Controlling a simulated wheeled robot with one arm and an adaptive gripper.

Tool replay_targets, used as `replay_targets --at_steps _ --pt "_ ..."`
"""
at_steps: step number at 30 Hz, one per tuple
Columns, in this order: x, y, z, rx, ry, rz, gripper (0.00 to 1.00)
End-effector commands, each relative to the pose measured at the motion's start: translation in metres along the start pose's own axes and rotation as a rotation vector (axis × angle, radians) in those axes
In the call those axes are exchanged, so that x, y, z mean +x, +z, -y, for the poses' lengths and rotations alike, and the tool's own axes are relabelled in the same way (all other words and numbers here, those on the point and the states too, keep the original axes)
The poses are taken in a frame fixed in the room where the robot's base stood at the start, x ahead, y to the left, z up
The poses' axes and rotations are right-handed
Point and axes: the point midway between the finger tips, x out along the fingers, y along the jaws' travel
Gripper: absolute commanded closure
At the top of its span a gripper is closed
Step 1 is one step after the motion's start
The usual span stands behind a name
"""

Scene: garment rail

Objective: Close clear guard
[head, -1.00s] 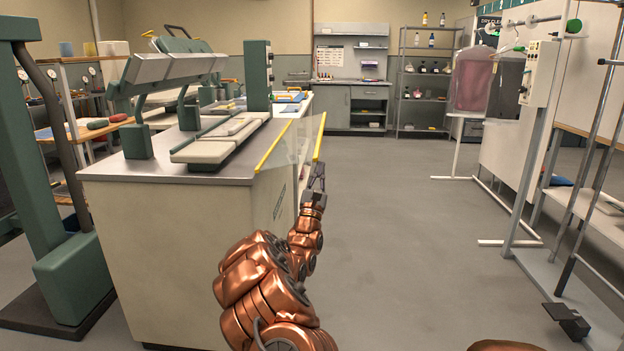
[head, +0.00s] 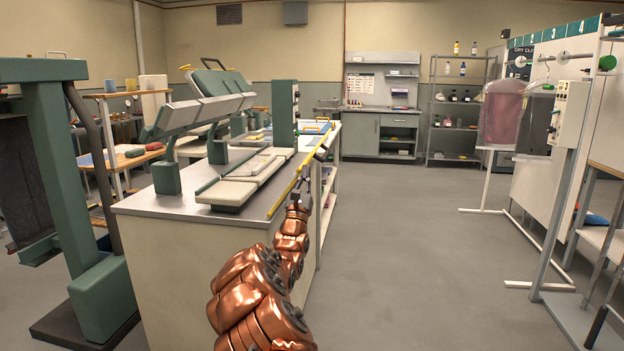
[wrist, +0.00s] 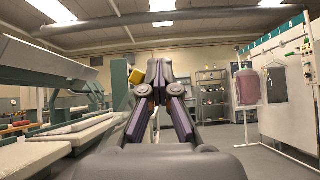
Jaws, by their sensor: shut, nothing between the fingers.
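The clear guard shows in the head view as a yellow-edged strip (head: 292,188) along the right edge of the press counter. Its clear pane is hard to make out, and the yellow edges now nearly line up. My gripper (head: 299,193) is at the near part of this strip, on its aisle side. In the wrist view, my gripper (wrist: 153,72) has its fingertips together with nothing between them. A yellow end piece of the guard (wrist: 137,76) shows just left of the fingertips. I cannot tell whether they touch.
The counter (head: 165,206) carries a long press (head: 232,187) left of the guard. A green press frame (head: 100,285) stands at the far left. The garment rail and control box (head: 568,112) stand at right. The floor aisle (head: 410,240) between is clear.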

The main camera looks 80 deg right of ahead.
Motion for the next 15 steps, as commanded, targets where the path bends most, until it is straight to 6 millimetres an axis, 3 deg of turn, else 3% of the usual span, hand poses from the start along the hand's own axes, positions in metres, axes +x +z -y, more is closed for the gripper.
replay_targets --at_steps 5,15 --pt "0.012 0.010 -0.029 -0.006 0.005 0.000 1.00" --pt "0.020 0.018 -0.077 -0.191 0.183 0.000 1.00"
